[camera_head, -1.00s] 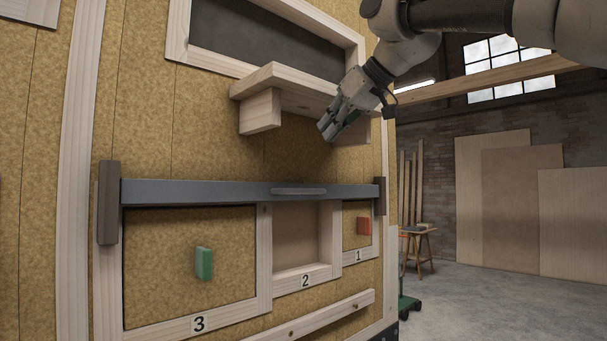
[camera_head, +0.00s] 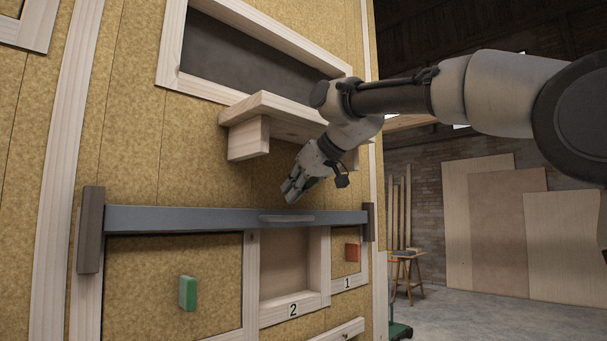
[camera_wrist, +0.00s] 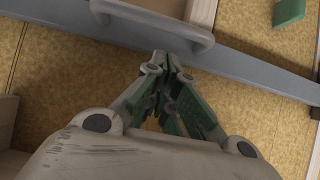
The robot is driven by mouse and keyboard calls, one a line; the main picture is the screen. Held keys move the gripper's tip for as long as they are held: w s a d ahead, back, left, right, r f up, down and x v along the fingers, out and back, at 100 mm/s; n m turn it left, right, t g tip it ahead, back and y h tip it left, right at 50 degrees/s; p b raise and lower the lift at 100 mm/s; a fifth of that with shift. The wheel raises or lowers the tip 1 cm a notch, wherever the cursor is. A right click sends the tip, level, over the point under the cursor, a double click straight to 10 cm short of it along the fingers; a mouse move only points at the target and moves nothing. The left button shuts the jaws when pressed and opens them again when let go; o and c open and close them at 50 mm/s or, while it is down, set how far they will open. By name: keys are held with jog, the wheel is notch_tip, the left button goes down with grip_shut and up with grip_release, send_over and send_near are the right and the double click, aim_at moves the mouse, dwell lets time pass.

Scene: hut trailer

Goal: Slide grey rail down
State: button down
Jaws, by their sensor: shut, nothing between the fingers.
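The grey rail (camera_head: 180,217) runs across the board above the openings, between two dark brown end blocks. A thin grey handle (camera_head: 286,218) sits on its face right of the middle. My gripper (camera_head: 291,195) is shut and empty, just above the rail near the handle in the head view. In the wrist view the rail (camera_wrist: 249,68) crosses the picture diagonally and the handle (camera_wrist: 160,22) shows at the top. My closed green-padded fingers (camera_wrist: 165,62) point towards the rail beside the handle. I cannot tell whether they touch the rail.
A wooden shelf (camera_head: 262,108) juts out above my gripper. Below the rail are a panel with a green knob (camera_head: 188,293), an open compartment marked 2 (camera_head: 285,265) and a panel with an orange knob (camera_head: 352,251). The left end block (camera_head: 91,230) stands beside the rail.

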aim_at(292, 219)
jog(key=shift+a+f, duration=0.15)
jog(key=shift+f, duration=1.05)
jog(key=shift+f, duration=2.3)
jog(key=w+a+r+v, duration=0.1)
jog(key=r+v, duration=0.1)
jog(key=v, duration=1.1)
jog(key=shift+a, duration=0.1)
